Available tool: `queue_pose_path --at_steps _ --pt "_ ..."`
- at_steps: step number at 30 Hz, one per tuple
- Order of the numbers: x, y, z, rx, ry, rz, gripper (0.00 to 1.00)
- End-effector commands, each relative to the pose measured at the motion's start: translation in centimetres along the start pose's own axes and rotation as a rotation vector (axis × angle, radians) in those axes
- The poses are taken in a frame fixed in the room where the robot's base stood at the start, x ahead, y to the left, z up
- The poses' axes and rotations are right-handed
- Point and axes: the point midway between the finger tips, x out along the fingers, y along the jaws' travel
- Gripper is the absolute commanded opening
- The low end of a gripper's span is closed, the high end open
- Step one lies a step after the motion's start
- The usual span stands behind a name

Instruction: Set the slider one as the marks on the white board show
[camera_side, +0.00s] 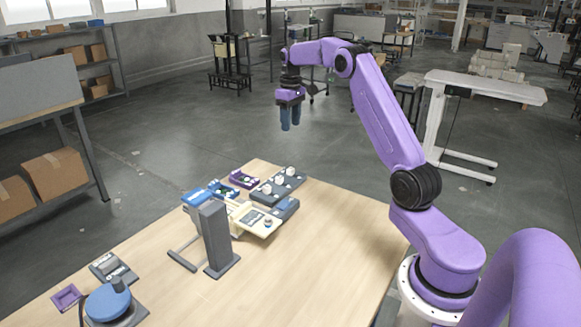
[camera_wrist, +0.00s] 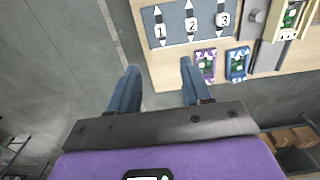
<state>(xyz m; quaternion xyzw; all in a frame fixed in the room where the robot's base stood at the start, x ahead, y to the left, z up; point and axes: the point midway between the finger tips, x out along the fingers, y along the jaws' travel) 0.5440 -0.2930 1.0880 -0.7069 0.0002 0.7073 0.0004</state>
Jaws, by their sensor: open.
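A grey-blue panel (camera_wrist: 174,38) with three white numbered markers, 1, 2 and 3, shows at the top of the wrist view. The marker numbered 1 (camera_wrist: 160,30) is leftmost, with points up and down; its exact setting is too small to read. In the side view the panel (camera_side: 268,196) lies on the table with white pieces on top. A cream board (camera_side: 246,229) with a dark window lies beside it; I cannot tell whether it is the white board, and read no marks. My gripper (camera_side: 290,127) is open and empty, high above and beyond the table's far edge; its fingers (camera_wrist: 157,85) are spread.
A purple tray (camera_side: 243,180) and a blue tray (camera_side: 222,191) sit near the panel. A grey upright stand (camera_side: 214,240) rises in front of them. A blue round device (camera_side: 108,303) is at the near left. The table's right half (camera_side: 330,225) is clear.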

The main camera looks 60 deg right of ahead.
Motion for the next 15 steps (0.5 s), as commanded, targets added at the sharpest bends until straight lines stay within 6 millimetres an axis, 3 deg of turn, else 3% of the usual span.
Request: queue_pose_path --at_steps 5,15 --pt "2.3 -0.1 0.1 -0.001 -0.003 -0.001 0.49" --pt "8.7 -0.1 0.1 -0.001 -0.004 -0.002 0.49"
